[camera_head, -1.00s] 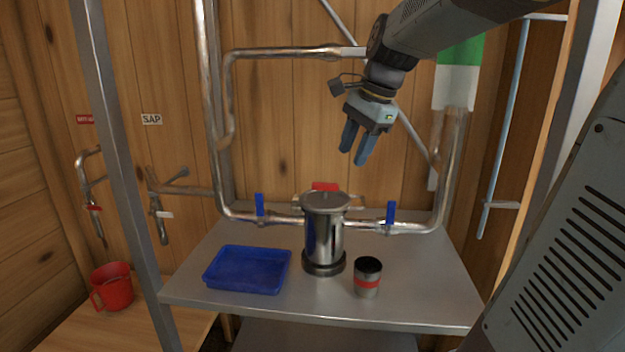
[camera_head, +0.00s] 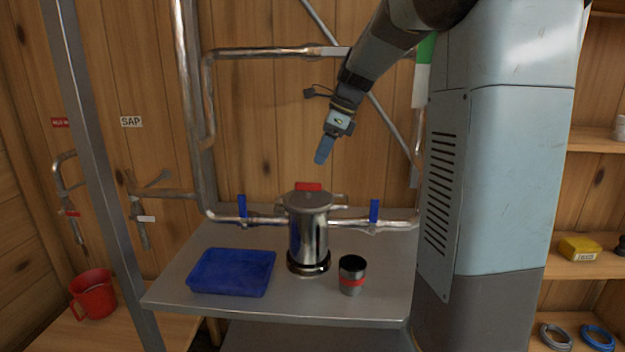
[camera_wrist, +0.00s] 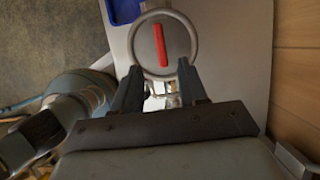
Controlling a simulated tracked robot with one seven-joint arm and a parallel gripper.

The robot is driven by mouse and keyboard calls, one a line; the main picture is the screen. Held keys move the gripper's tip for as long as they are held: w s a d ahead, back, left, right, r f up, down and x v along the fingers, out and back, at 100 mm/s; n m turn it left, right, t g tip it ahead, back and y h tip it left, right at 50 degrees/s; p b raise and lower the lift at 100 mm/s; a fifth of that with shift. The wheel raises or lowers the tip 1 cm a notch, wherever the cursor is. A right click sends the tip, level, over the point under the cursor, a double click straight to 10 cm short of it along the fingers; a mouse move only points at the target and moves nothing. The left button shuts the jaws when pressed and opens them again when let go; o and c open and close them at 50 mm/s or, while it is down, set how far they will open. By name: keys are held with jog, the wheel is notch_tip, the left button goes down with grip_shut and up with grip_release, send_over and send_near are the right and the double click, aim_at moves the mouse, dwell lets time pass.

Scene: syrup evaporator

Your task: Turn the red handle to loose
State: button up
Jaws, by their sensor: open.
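The red handle (camera_head: 308,187) sits on top of the metal canister (camera_head: 309,235), which stands upright on the steel table. In the wrist view the red handle (camera_wrist: 160,45) is a straight bar across the round lid (camera_wrist: 148,60), just beyond my fingertips. My gripper (camera_head: 322,158) points down above the canister and a little to the right, apart from the handle. In the wrist view my gripper (camera_wrist: 158,75) has its two fingers spread with nothing between them. In the head view the fingers overlap, so their gap is hidden there.
A blue tray (camera_head: 232,272) lies left of the canister, and a dark cup with a red band (camera_head: 352,275) stands to its right. Pipes with blue valve handles (camera_head: 374,211) run behind the canister. A red mug (camera_head: 93,294) stands at the lower left.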

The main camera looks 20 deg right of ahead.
aim_at(309, 183)
jog(key=x, duration=0.8)
jog(key=shift+f, duration=0.15)
grip_shut()
jog(key=shift+d, duration=0.2)
jog(key=shift+a, duration=0.15)
